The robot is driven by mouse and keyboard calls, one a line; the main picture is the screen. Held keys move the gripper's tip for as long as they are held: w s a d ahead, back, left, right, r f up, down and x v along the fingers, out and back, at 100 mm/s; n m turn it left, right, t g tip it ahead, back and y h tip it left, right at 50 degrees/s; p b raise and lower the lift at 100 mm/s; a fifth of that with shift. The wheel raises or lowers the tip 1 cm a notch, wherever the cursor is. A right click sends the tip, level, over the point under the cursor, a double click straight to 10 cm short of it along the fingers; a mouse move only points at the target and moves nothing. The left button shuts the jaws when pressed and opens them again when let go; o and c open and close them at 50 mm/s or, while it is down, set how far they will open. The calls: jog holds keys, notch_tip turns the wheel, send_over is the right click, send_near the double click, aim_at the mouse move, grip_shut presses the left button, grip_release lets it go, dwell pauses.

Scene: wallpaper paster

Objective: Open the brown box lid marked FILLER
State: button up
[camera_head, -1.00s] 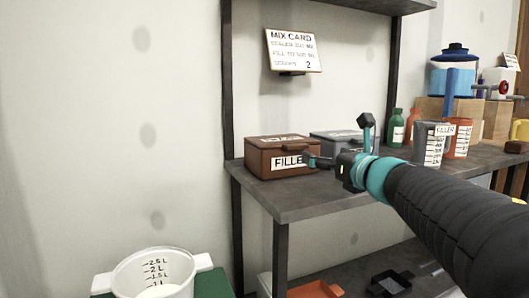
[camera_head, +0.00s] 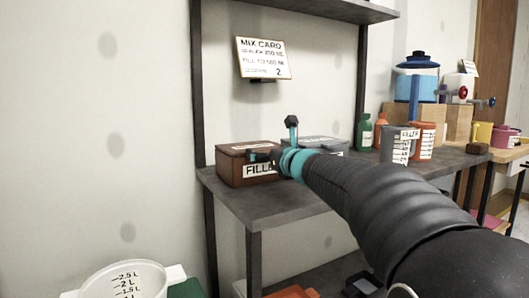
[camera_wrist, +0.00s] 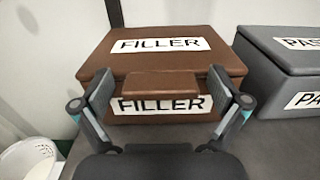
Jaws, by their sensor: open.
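The brown box marked FILLER (camera_head: 236,172) stands at the left end of the grey shelf. Its lid is down, with a FILLER label on top and another on the front. In the wrist view the lid (camera_wrist: 190,60) has a brown tab or handle (camera_wrist: 163,85) at its front edge. My gripper (camera_wrist: 163,100) is open, with one finger on each side of this tab, near the box front. I cannot tell whether the fingers touch the box. In the head view my arm hides the gripper's right side and part of the box front.
A grey box (camera_wrist: 285,55) with a partly seen label stands close to the right of the brown box. Bottles and measuring cups (camera_head: 398,145) stand farther right on the shelf. A white bucket (camera_head: 122,280) is low at the left. A mix card (camera_head: 263,58) hangs above.

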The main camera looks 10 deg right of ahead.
jog(key=shift+w, duration=0.15)
jog(key=shift+s+r, duration=0.15)
jog(key=shift+s, duration=0.05)
jog(key=c, duration=1.7)
jog(key=shift+w, duration=0.1)
